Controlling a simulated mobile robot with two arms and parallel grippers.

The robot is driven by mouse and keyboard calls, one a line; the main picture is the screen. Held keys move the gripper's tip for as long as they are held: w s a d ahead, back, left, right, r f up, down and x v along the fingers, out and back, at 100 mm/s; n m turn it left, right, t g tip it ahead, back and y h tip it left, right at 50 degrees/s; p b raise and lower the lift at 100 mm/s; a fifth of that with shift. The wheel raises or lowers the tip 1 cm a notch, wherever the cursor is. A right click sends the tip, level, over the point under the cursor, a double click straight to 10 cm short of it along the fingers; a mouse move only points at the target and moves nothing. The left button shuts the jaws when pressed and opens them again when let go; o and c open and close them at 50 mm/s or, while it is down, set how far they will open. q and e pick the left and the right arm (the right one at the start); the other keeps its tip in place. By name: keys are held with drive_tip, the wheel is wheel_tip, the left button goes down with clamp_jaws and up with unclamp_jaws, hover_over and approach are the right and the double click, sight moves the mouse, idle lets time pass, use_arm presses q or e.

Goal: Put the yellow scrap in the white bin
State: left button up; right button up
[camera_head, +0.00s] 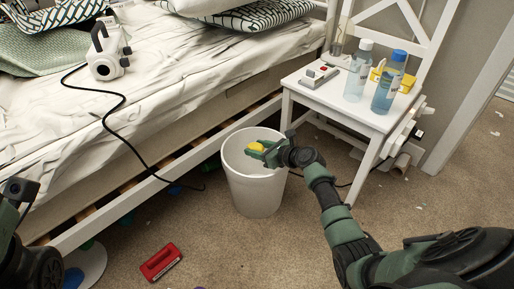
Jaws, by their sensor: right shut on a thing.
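The white bin (254,195) stands upright on the carpet between the bed and the chair. My right gripper (262,149) reaches in from the right and is over the bin's open mouth. It is shut on the yellow scrap (256,145), a small yellow piece showing at the fingertips. The fingers hide part of the scrap. I cannot tell exactly how far the scrap is above or below the rim. Parts of my left arm show at the left edge, but its fingers are not in view.
A white chair (340,111) beside the bin holds two blue bottles, a yellow item (405,83) and small things. The bed (160,110) fills the left, with a black cord hanging off it. A red object (161,262) lies on the carpet.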

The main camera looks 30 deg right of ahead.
drive_tip(key=o, duration=1.4)
drive_tip(key=shift+c, duration=0.2)
